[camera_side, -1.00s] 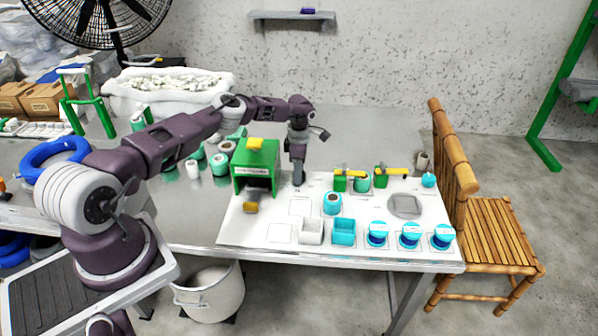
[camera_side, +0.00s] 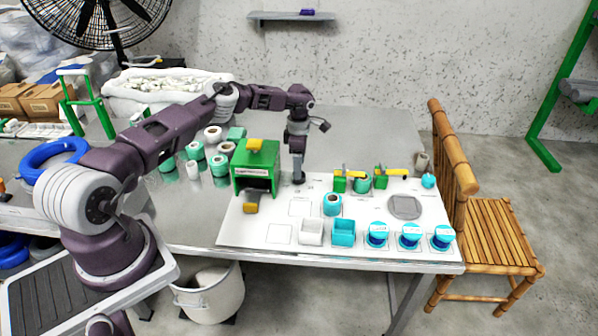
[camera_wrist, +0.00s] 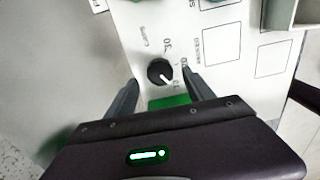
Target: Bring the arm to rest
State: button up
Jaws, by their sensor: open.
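My gripper (camera_side: 297,168) hangs pointing down above the white board, just right of the green box-shaped machine (camera_side: 255,168). In the wrist view my gripper (camera_wrist: 160,80) is open, with one dark finger on each side of a black knob (camera_wrist: 159,71). The knob has a white pointer and sits on the white board (camera_wrist: 140,22) beside printed numbers. The fingers appear apart from the knob. In the side view the knob (camera_side: 298,179) shows as a small dark shape under the fingertips.
The white board holds a white bin (camera_side: 311,232), a teal bin (camera_side: 343,233), several blue-and-teal spools (camera_side: 410,236) and green holders with yellow handles (camera_side: 381,176). Several teal and white spools (camera_side: 218,165) stand left of the machine. A wooden chair (camera_side: 490,235) stands at the right.

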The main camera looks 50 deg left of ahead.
notch_tip(320, 180, up, 4)
jog(key=shift+f, duration=0.1)
